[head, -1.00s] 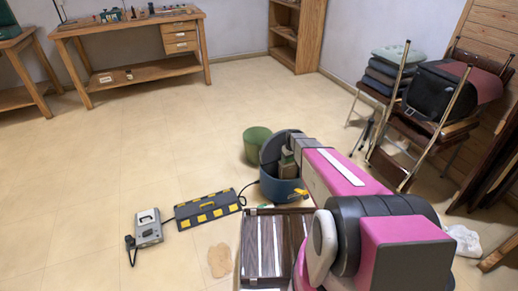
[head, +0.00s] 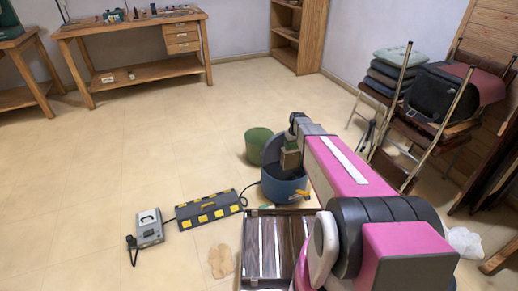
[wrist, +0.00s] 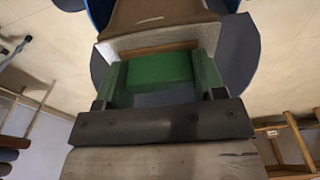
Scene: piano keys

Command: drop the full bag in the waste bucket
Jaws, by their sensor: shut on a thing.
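My gripper (head: 292,146) points down over the round blue drum (head: 287,190) and is shut on the full bag (head: 291,160), a brown bag that shows in front of the drum's dark inside. Its lower end is at or just inside the rim; I cannot tell which. In the wrist view, my gripper's green fingers (wrist: 160,76) close on a green part at the bag's pale collar, with the brown bag (wrist: 165,14) beyond. The green bucket (head: 258,143), likely the waste bucket, stands on the floor just behind and left of the drum, its inside mostly unseen.
A slatted dark case (head: 274,247) lies in front of the drum. A black-and-yellow box (head: 208,209) and a grey device (head: 149,228) lie to the left. Stacked chairs (head: 425,110) stand at right. The floor left of the green bucket is clear.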

